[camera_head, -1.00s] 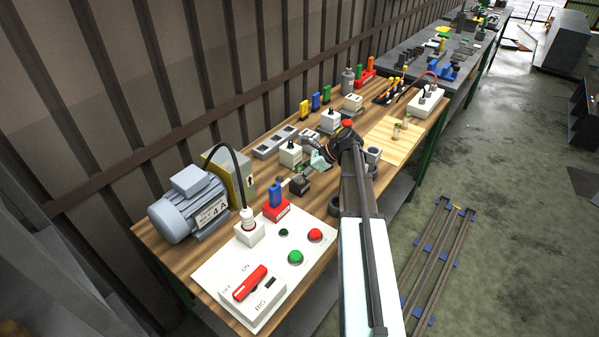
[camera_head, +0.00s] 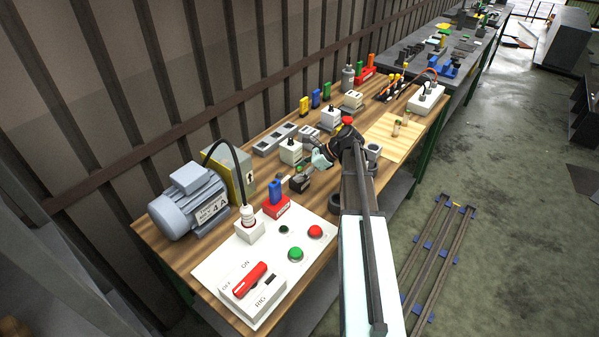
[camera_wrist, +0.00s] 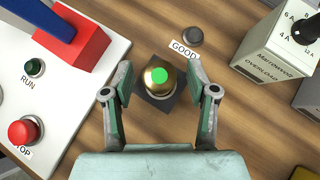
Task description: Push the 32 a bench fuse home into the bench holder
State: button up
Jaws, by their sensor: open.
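In the wrist view a round brass-coloured cap with a green dot (camera_wrist: 159,76), seen end-on, looks like the bench fuse. It sits over a dark square block (camera_wrist: 157,101), which looks like the bench holder. How deep it sits cannot be told from above. The dark block (camera_head: 301,185) also shows in the head view, just behind the red base. My gripper (camera_wrist: 160,72) is open, with one finger on each side of the brass cap and visible gaps between. In the head view my gripper (camera_head: 312,168) is above the block and partly hides it.
A grey button (camera_wrist: 192,37) with a "GOOD" label is beside the block. A red base with a blue lever (camera_wrist: 72,38) and a white panel (camera_wrist: 52,118) are to the left. A white overload box (camera_wrist: 276,48) is to the right. Bare wood surrounds the block.

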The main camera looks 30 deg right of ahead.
jog(key=v, duration=1.1)
jog(key=shift+d+r, duration=0.15)
jog(key=shift+r, duration=0.1)
jog(key=shift+s, duration=0.1)
